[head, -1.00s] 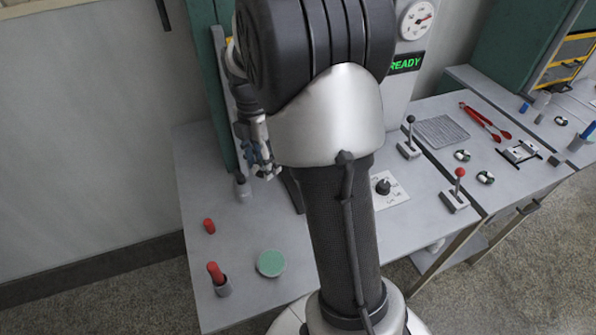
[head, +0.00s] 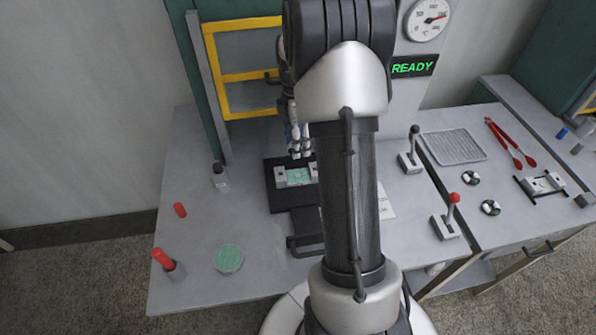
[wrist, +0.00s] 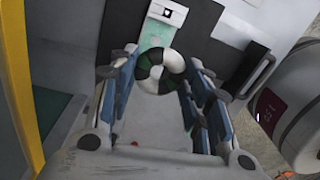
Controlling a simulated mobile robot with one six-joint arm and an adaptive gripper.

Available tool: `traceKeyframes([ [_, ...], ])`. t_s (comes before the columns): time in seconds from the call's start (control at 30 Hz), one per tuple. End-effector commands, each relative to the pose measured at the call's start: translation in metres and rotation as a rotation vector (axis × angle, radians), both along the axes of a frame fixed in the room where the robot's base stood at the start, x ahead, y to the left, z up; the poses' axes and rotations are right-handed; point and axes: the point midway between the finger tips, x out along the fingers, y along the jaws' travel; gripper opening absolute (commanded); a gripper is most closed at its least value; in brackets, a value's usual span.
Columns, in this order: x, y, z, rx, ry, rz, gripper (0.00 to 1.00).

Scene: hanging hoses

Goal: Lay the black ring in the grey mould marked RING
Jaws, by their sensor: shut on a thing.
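My gripper (head: 300,152) is shut on a ring (wrist: 161,71) with black and white segments. The wrist view shows the ring between the blue-padded fingers. A low grey block mould (head: 296,177) with a pale green middle sits on a black plate (head: 282,203), just below my gripper. The mould also shows in the wrist view (wrist: 157,36), where the ring overlaps its near end. I cannot read a RING mark on it. The gap between ring and mould cannot be judged.
A yellow-framed door (head: 207,65) stands behind the plate at left. A green disc (head: 229,259), a red-topped holder (head: 168,265) and a dark-capped bottle (head: 220,177) are left. Levers (head: 447,219), two similar rings (head: 490,207) and red tongs (head: 511,143) are right.

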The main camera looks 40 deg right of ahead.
Motion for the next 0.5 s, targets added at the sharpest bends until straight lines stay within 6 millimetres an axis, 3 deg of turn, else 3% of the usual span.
traceKeyframes([
  [0.03, -0.001, 0.001, -0.019, 0.003, 0.004, 0.0, 0.25],
  [0.2, -0.001, 0.0, -0.055, 0.001, 0.003, 0.001, 0.25],
  [0.5, 0.0, 0.0, -0.079, 0.0, 0.001, 0.001, 0.25],
])
